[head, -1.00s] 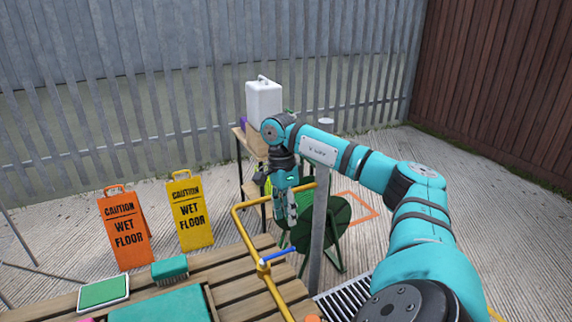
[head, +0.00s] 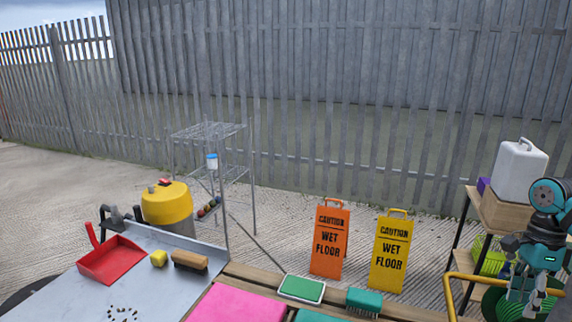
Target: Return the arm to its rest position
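My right arm shows only at the right edge of the head view, with its teal wrist and dark joint in sight and the rest of the arm cut off by the frame. My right gripper (head: 533,291) points downward in front of the green round object and near the yellow pipe rail (head: 462,283). Its fingers are small and overlap what is behind them, so I cannot tell if they are open or shut. I see nothing held in it. My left arm and gripper are not in view.
Pink and green pads lie on the wooden slats. Orange (head: 329,240) and yellow (head: 390,252) wet floor signs stand behind. A shelf holds a white canister (head: 519,170).

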